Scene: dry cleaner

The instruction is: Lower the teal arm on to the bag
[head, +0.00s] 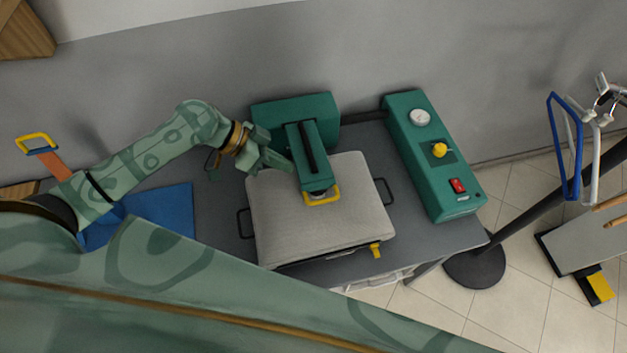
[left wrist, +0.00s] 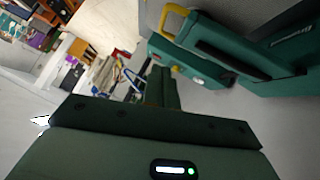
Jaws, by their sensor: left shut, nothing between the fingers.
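The teal arm (head: 308,155) reaches forward from a teal housing (head: 292,108) and ends in a yellow handle (head: 322,196). From above, it overlaps the grey bag-like padded piece (head: 330,230), which lies on the table; the gap between them is hard to judge. In the left wrist view the teal arm (left wrist: 240,50) and its yellow handle (left wrist: 175,20) are at the upper right. My left gripper (head: 288,164) is shut and empty, close to the teal arm's left side; contact cannot be told. Its fingers (left wrist: 165,80) also show in the wrist view. My right gripper is out of view.
A teal control box (head: 432,155) with a white dial, yellow knob and red switch stands right of the bag. A blue sheet (head: 160,210) lies left. Dark handles flank the bag. A black stand (head: 475,268) and blue hanger (head: 565,150) are at right.

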